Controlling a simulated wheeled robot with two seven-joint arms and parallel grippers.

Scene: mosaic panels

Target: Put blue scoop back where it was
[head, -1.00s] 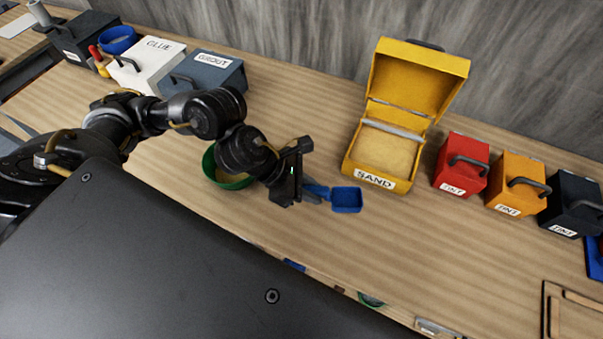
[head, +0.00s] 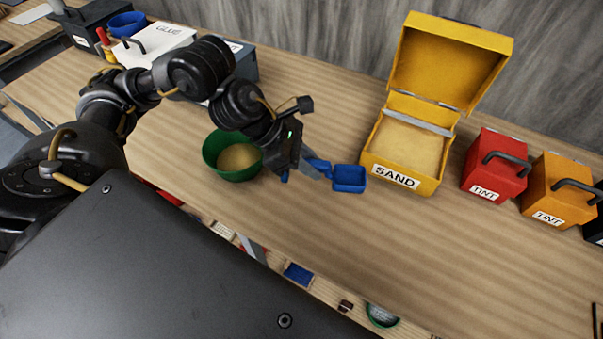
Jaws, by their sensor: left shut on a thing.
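The blue scoop (head: 349,179) is in the head view, just left of the open sand box. My left gripper (head: 314,167) is shut on its handle, most of which the fingers hide. The scoop's square bowl points right, and I cannot tell whether it touches the bench. My right gripper is not in view.
A red TINT box (head: 496,168) and an orange TINT box (head: 558,190) stand right of the sand box. A white GLUE box (head: 155,44) and a blue cup (head: 127,24) are at the back left. The bench (head: 430,250) is clear in front of the sand box.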

